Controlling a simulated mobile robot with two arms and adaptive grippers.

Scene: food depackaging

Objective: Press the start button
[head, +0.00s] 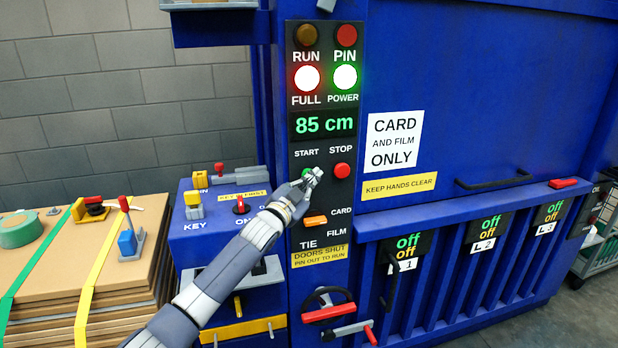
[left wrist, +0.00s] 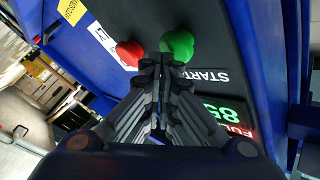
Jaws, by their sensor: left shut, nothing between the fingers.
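The green start button (head: 307,173) sits under the START label on the black control panel (head: 300,228). My left gripper (head: 314,176) is shut and empty, in front of the panel and partly over the button in the head view. In the left wrist view the green button (left wrist: 178,44) is just beyond the shut fingertips (left wrist: 160,58). I cannot tell whether they touch it. The red stop button (head: 342,170) is to the right; it also shows in the left wrist view (left wrist: 130,53). My right gripper is not in view.
The display (head: 324,124) reads 85 cm. The FULL lamp (head: 306,77) and POWER lamp (head: 344,77) are lit. An orange switch (head: 316,221) is below the gripper. Stacked cardboard (head: 90,303) with tape and tools stands at left. A handle (head: 490,180) protrudes at right.

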